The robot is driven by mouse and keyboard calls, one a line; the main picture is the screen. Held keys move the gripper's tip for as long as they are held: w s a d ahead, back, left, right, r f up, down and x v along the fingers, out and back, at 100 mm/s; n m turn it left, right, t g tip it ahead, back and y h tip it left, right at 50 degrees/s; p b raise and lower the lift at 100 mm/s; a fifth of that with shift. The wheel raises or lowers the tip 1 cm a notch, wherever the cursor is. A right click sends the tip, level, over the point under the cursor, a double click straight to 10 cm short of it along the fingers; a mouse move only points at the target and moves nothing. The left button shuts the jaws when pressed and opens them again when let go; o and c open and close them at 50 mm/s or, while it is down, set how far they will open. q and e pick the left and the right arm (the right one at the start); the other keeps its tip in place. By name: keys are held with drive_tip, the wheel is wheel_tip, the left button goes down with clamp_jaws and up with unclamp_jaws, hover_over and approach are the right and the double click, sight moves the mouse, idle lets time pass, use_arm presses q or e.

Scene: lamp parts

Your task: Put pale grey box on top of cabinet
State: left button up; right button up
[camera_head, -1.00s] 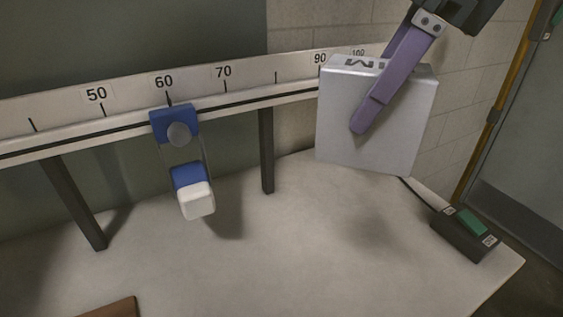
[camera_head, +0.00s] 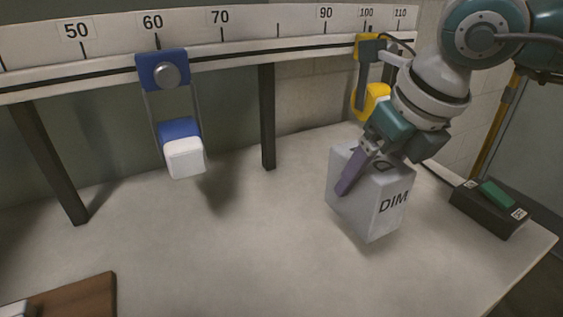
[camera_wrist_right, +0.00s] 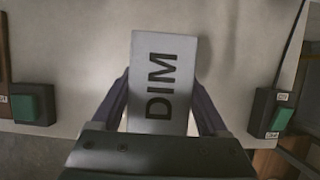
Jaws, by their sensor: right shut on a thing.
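The pale grey box (camera_head: 370,205) is lettered DIM and hangs tilted in my right gripper (camera_head: 352,170), towards the right side of the table in the head view. The right gripper is shut on it, with a purple finger across its near face. In the right wrist view the box (camera_wrist_right: 163,82) sits between the two purple fingers of the gripper (camera_wrist_right: 162,112), its lettered face towards the camera. Whether its lower corner touches the table cannot be told. No cabinet can be made out for sure. My left gripper is not in view.
A numbered rail (camera_head: 280,38) on dark posts (camera_head: 267,115) runs along the back. A blue and white slider (camera_head: 183,152) and a yellow one (camera_head: 375,98) hang from it. A black box with a green button (camera_head: 490,208) is at right. A brown board (camera_head: 75,297) lies front left. The middle table (camera_head: 210,250) is clear.

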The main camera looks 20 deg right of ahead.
sight(359, 214)
wheel_tip(359, 214, down, 8)
drive_tip(key=shift+r, duration=0.2)
drive_tip(key=o, duration=1.4)
drive_tip(key=shift+f, duration=0.1)
